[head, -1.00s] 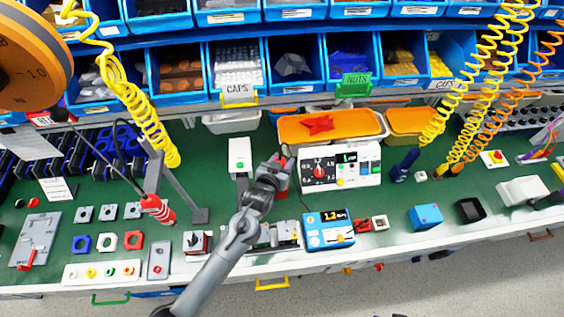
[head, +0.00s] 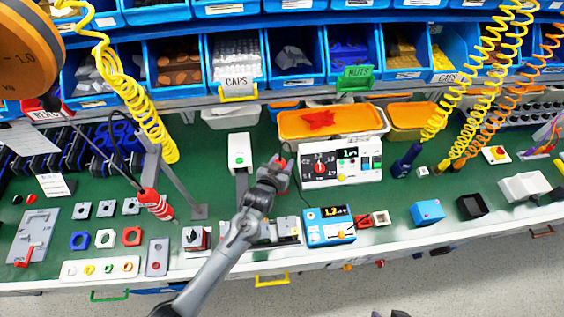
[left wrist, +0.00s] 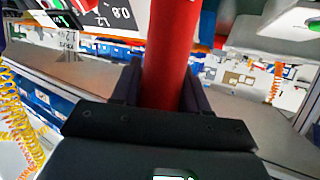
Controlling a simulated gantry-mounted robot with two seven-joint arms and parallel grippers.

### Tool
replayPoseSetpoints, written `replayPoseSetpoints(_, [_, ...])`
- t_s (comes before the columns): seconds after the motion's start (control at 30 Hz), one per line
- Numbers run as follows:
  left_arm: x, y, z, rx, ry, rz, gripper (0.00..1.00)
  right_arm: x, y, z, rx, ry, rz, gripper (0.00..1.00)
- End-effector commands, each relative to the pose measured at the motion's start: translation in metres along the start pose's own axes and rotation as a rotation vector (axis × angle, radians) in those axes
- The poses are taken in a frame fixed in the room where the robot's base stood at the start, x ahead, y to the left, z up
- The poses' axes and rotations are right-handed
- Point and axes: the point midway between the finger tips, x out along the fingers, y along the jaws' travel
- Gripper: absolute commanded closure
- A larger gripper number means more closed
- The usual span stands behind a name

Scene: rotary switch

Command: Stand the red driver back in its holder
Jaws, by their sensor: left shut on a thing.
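My left gripper (head: 280,164) is in the middle of the head view, over the bench and just left of the white instrument with the black dial panel (head: 320,166). It is shut on a red cylinder, which I take as the red driver (left wrist: 172,50). In the left wrist view the driver fills the gap between the fingers and points up out of the picture. In the head view only a little red shows at the fingers. I cannot make out which part is its holder. Small dark tips at the bottom edge may be my right gripper (head: 392,313).
A striped red tool (head: 154,203) leans by a grey stand (head: 198,212) on the left. A blue meter (head: 330,228) stands near the front edge. A white box with a green button (head: 239,150) is behind my arm. Blue bins (head: 236,65) line the back.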

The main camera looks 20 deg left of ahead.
Motion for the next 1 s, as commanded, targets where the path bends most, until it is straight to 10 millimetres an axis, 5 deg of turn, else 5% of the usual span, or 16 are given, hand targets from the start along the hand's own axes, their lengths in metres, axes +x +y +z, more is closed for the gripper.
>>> replayPoseSetpoints(1.0, [0.0027, 0.0001, 0.005, -0.001, 0.004, 0.0, 1.0, -0.0022, 0.002, -0.0002, -0.008, -0.001, 0.006, 0.57])
